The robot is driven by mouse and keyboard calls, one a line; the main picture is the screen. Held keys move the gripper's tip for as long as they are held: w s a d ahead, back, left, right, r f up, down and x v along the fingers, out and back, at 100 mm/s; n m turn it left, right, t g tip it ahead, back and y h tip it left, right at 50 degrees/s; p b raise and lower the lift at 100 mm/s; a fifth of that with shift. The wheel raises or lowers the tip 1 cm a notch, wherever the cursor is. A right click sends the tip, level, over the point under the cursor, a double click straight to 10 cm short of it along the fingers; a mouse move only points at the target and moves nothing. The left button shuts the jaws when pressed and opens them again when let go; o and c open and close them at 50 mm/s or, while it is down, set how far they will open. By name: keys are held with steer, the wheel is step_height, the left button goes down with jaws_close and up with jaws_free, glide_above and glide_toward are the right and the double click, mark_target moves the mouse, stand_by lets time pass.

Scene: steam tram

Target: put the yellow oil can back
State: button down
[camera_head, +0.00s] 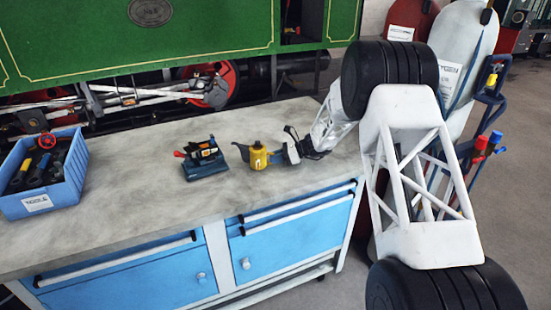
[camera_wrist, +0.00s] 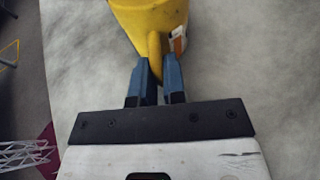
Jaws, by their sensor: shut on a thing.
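The yellow oil can (camera_head: 258,157) is over the grey bench top, right of the middle in the head view. In the wrist view the can (camera_wrist: 150,14) is at the top edge and partly cut off. My gripper (camera_wrist: 157,65) is shut on the can's curved yellow handle, with a blue finger on each side. In the head view my gripper (camera_head: 277,156) reaches the can from the right. I cannot tell whether the can touches the bench. A dark part sticks out on the can's left side.
A small blue device with a red knob (camera_head: 203,159) stands on the bench left of the can. A blue tool crate (camera_head: 43,175) is at the far left. The bench top (camera_head: 140,210) between them is clear. A green tram body (camera_head: 120,40) stands behind; gas cylinders stand at right.

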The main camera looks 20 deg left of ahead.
steer(key=shift+f, duration=0.1)
steer(key=c, duration=1.2)
jaws_free()
steer(key=v, duration=1.2)
steer(key=shift+w, duration=0.1)
